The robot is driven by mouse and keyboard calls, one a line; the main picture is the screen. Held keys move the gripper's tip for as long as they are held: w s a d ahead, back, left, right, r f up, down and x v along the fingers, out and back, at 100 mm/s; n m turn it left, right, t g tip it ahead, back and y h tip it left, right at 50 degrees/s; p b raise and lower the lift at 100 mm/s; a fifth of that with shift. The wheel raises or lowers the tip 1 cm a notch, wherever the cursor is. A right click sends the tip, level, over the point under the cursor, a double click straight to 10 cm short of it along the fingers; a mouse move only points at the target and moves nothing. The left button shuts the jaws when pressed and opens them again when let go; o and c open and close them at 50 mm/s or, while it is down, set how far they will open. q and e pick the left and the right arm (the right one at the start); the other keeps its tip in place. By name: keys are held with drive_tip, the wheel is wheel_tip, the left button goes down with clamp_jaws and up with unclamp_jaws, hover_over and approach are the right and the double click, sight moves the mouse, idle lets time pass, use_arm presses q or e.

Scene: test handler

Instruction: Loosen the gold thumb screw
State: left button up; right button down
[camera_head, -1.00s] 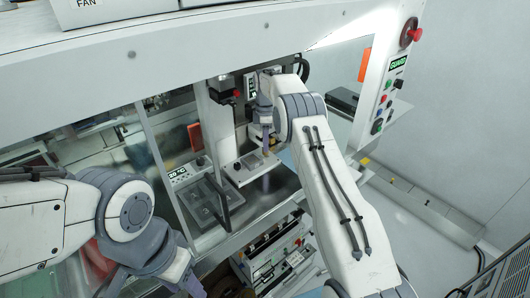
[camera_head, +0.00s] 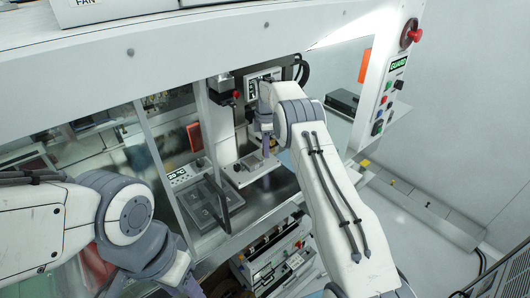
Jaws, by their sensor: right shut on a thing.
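My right gripper (camera_head: 266,147) points down at a small light fixture plate (camera_head: 245,176) inside the machine's open bay. It is shut, with its fingertips at the spot where the gold thumb screw sits. The screw is too small and too covered by the fingers to make out clearly, and its turn cannot be read. My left gripper (camera_head: 193,289) is at the bottom edge, outside the machine, mostly cut off by the frame, so its jaws cannot be judged.
A clear guard panel (camera_head: 160,165) stands left of the bay. A tray (camera_head: 208,205) and a small display box (camera_head: 182,174) lie left of the fixture. A control panel with a red button (camera_head: 415,35) is at the right.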

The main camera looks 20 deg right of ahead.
drive_tip(key=c, duration=0.9)
unclamp_jaws()
drive_tip(key=shift+r+p, duration=0.4)
drive_tip(key=shift+r, duration=2.1)
